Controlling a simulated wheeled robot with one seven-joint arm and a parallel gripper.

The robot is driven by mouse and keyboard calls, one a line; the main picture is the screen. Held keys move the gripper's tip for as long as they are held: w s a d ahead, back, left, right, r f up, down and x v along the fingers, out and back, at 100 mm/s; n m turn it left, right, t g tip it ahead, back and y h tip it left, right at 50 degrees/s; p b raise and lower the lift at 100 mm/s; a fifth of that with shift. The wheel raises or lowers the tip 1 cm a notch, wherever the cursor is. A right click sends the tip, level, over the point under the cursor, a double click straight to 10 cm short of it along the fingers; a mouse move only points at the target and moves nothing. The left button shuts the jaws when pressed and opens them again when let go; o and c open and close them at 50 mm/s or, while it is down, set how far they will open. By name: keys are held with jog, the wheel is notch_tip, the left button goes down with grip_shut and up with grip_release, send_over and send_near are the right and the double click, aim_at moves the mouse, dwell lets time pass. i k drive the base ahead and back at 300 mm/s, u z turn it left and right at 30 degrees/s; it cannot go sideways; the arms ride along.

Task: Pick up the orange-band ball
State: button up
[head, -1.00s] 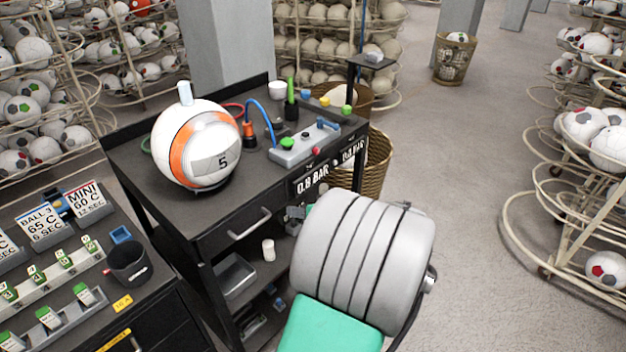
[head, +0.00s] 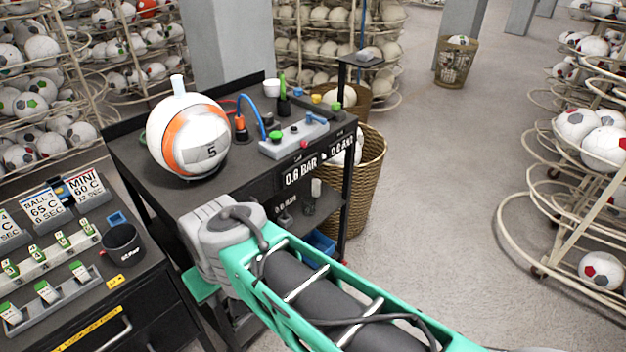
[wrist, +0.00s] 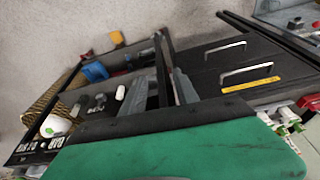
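The orange-band ball (head: 188,140), white with an orange band and a grey panel marked 5, sits on a low stand on the black workbench top (head: 178,195) in the head view. A pale peg stands up from its top. My arm reaches in at the lower right of the head view, below and in front of the bench; my gripper is hidden there. No orange-band ball shows in the wrist view.
A control box (head: 293,138) with coloured buttons and hoses stands right of the ball. A wicker basket (head: 368,185) is at the bench's right end. A label bench with a dark cup (head: 122,246) stands lower left.

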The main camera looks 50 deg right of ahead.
aim_at(189, 134)
jog(key=z, duration=0.75)
jog(key=i, duration=0.75)
jog(key=z, duration=0.7)
jog(key=k, duration=0.5)
jog(key=u, duration=2)
jog(key=k, duration=0.85)
jog(key=z, duration=1.5)
